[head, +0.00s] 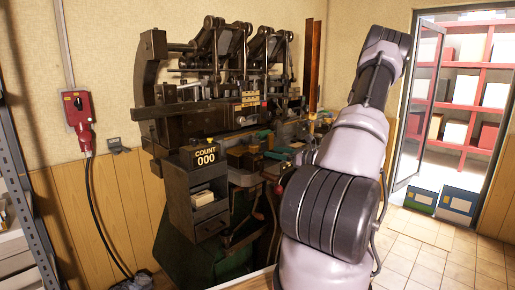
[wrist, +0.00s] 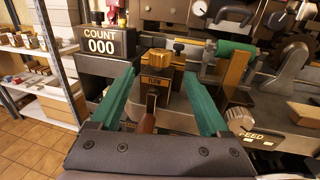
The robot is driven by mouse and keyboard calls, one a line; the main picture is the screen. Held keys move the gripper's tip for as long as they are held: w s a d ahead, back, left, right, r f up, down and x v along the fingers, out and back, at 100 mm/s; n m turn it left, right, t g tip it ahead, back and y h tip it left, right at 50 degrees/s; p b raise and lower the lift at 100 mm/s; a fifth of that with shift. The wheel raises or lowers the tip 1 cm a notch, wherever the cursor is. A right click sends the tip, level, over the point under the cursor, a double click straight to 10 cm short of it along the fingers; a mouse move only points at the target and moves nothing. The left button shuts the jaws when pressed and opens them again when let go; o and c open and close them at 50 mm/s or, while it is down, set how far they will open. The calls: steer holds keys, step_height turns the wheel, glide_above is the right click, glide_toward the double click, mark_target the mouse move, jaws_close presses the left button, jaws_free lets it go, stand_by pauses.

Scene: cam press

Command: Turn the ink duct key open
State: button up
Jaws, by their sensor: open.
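In the wrist view my gripper (wrist: 160,72) is open, its two teal fingers spread with nothing gripped. Between and beyond the fingers stands a brass ribbed knob (wrist: 158,56) on the press front. Just below it is a small dark-lettered plate that seems to read FLOW (wrist: 155,81). A lever with a brown handle (wrist: 148,120) hangs below the plate, between the fingers. I cannot tell for certain which part is the ink duct key. In the head view the press (head: 225,95) stands against the wall, and my arm hides part of its right side; my gripper is not seen there.
A silver knob (wrist: 239,119) with a FEED plate (wrist: 262,139) sits close to the right finger. A counter box reading 000 (wrist: 103,42) is beyond the left finger. A teal-ended roller and bracket (wrist: 231,55) stand behind the right finger. Shelves (wrist: 35,60) are at left.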

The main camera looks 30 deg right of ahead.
mark_target(254, 147)
steer(key=x, duration=1)
steer(key=shift+w+a+r, duration=0.1)
steer(key=shift+w+a, duration=0.1)
